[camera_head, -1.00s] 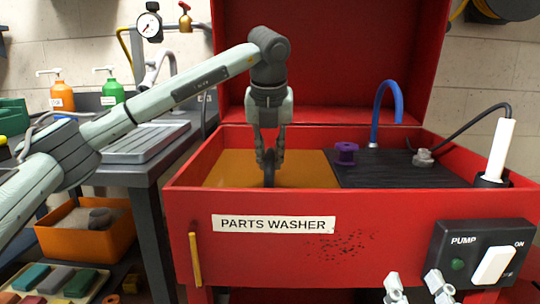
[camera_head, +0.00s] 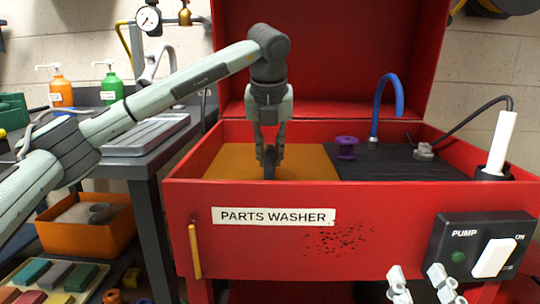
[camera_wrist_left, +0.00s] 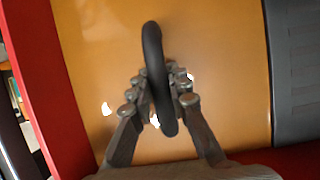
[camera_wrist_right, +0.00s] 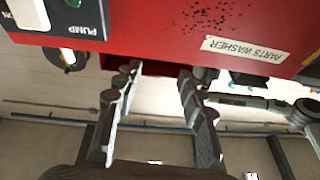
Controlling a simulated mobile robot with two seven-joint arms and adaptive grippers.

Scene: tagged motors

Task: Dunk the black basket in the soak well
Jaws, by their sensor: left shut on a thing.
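The soak well (camera_head: 225,165) is the left bay of the red parts washer, filled with flat orange-brown liquid. My left gripper (camera_head: 269,160) points straight down over it, shut on a black loop-shaped handle. In the left wrist view, the handle of the black basket (camera_wrist_left: 152,62) stands between the fingers (camera_wrist_left: 160,92) over the orange surface. The basket's body cannot be seen; only the handle shows. My right gripper (camera_head: 425,290) is low in front of the washer, open and empty, and its spread fingers show in the right wrist view (camera_wrist_right: 155,90).
Right of the well is a dark ribbed drain deck (camera_head: 400,163) with a purple spool (camera_head: 346,148) and a blue spout (camera_head: 385,95). The washer's front wall (camera_head: 350,205) and raised lid (camera_head: 320,50) bound the well. A pump switch box (camera_head: 480,250) sits front right.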

